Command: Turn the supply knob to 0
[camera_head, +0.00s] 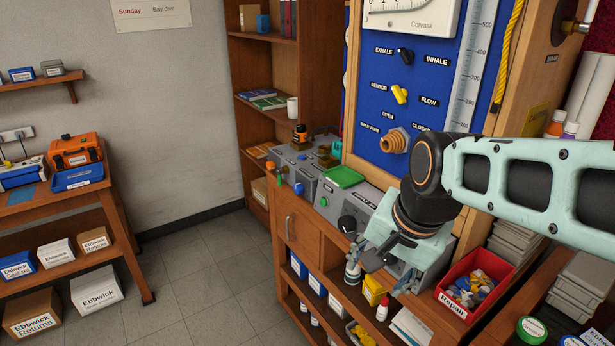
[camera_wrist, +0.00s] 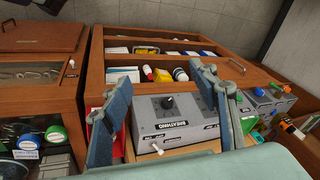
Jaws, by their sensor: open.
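No supply label is readable, so I cannot tell for sure which knob is the supply knob. A black knob (camera_wrist: 168,101) stands on a grey box (camera_wrist: 185,126) with a label that seems to read "BREATHING", in the wrist view. A small pale lever or knob (camera_wrist: 157,148) sticks out of its front. My gripper (camera_wrist: 160,80) is open and empty, one finger on each side of the black knob in that view; I see no contact. In the head view my gripper (camera_head: 378,272) hangs over the bench front and hides part of the grey box. A black knob (camera_head: 347,224) shows left of it.
A blue panel (camera_head: 425,75) with a black selector, a yellow knob (camera_head: 400,93) and a brass port (camera_head: 394,141) stands behind. More grey consoles (camera_head: 300,170) lie to the left. A red repair bin (camera_head: 473,281) is close on the right. Shelves with bottles and boxes are below.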

